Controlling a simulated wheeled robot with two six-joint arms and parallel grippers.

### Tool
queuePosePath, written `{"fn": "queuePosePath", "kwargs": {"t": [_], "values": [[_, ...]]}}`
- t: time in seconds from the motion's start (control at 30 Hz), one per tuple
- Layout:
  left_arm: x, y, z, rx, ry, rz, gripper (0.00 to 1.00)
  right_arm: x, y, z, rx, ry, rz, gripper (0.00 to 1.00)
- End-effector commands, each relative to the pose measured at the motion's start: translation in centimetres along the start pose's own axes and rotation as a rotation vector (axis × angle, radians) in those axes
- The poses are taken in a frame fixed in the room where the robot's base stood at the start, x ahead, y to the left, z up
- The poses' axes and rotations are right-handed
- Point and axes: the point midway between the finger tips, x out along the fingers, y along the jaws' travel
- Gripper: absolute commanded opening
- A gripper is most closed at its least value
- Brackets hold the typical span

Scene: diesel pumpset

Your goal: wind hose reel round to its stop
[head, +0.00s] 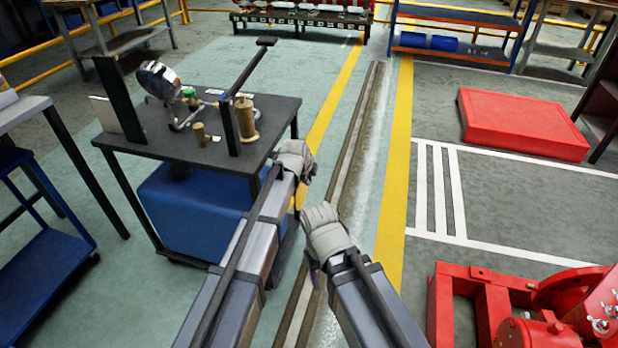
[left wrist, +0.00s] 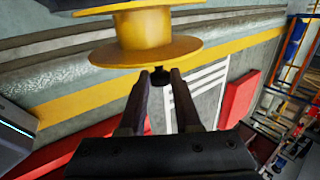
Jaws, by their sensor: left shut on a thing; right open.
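A yellow spool-like hose reel (left wrist: 145,40) with a wide flange fills the top of the left wrist view. A small dark knob (left wrist: 159,72) shows under its flange. My left gripper (left wrist: 160,82) is shut on this knob, its two dark fingers closing on it from both sides. In the head view my left gripper (head: 296,156) is at the near right edge of a dark table (head: 277,112). A tan spool (head: 246,120) stands on that table, partly behind a black post; I cannot tell for sure that it is the reel. My right gripper (head: 322,218) is open, lower and empty above the floor.
The table also carries a shiny metal bowl-like part (head: 158,80), a small brass cylinder (head: 199,135) and a black post with a long bar (head: 245,75). A blue box (head: 190,210) is beneath. Red machinery (head: 530,310) stands at lower right. The central floor is clear.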

Motion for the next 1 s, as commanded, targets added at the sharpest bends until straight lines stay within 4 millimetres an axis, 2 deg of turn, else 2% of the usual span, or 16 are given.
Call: {"fn": "queuePosePath", "kwargs": {"t": [0.03, 0.63, 0.67, 0.9, 1.0], "values": [[0.03, 0.58, -0.06, 0.000, 0.001, -0.009, 0.00, 0.44, -0.04, -0.03, 0.000, 0.000, 0.000, 0.61], [-0.15, 0.45, -0.06, -0.001, 0.002, -0.046, 0.00, 0.68, -0.06, -0.04, 0.000, 0.000, 0.000, 0.61], [-0.15, 0.45, -0.06, -0.001, 0.002, -0.046, 0.35, 0.68, -0.06, -0.04, 0.000, 0.000, 0.000, 0.61], [-0.15, 0.39, -0.04, -0.001, 0.001, -0.047, 0.61, 0.67, -0.06, -0.04, 0.000, 0.000, 0.000, 0.61], [-0.15, 0.39, -0.03, -0.001, 0.001, -0.047, 0.61, 0.66, -0.06, -0.04, 0.000, 0.000, 0.000, 0.61]]}}
